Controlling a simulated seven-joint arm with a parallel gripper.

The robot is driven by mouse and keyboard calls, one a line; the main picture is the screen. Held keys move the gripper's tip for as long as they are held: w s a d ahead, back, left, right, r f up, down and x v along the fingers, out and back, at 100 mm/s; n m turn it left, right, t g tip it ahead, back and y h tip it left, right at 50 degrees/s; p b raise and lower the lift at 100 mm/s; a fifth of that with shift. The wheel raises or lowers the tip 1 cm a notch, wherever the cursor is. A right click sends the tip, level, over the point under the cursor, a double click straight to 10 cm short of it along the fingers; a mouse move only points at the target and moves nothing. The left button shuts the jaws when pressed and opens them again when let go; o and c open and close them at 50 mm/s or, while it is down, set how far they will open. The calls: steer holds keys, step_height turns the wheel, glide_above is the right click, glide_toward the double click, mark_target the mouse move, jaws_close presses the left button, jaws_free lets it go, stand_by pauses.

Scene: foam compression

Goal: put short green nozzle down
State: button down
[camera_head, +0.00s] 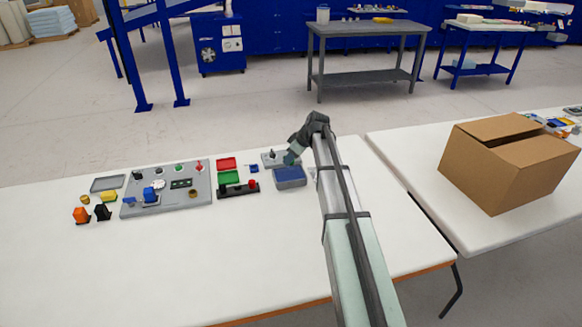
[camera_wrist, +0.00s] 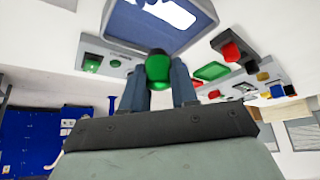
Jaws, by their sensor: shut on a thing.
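The short green nozzle (camera_wrist: 159,70) is held between the two fingers of my gripper (camera_wrist: 160,88) in the wrist view. My gripper is shut on it. A grey bin with a blue inside (camera_wrist: 150,38) lies just beyond the nozzle in that view. In the head view my gripper (camera_head: 291,158) is over the table, right by the back edge of the blue-lined bin (camera_head: 289,178). The nozzle cannot be made out in the head view. I cannot tell whether it touches the bin.
A red tray (camera_head: 226,163), a green tray (camera_head: 229,178) and a black holder (camera_head: 238,190) stand left of the bin. A grey board (camera_head: 170,205) with several parts lies further left. A cardboard box (camera_head: 507,165) sits on the right table. The front of the white table (camera_head: 200,265) is clear.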

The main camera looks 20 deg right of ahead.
step_height(320, 180, up, 2)
steer(key=shift+r, duration=0.1)
steer(key=shift+a+r, duration=0.25)
steer(key=shift+a, duration=0.05)
steer(key=w+a+n+g+y, duration=0.15)
steer(key=w+a, duration=0.25)
steer(key=a, duration=0.8)
steer(key=w+a+n+g, duration=0.1)
steer(key=w+a+n, duration=0.2)
steer(key=a, duration=0.9)
steer(key=shift+t, duration=0.35)
steer(key=shift+d+f, duration=0.15)
steer(key=shift+f, duration=4.9)
steer(key=shift+f, duration=0.15)
steer(key=c, duration=1.1)
jaws_free()
steer(key=shift+c, duration=0.2)
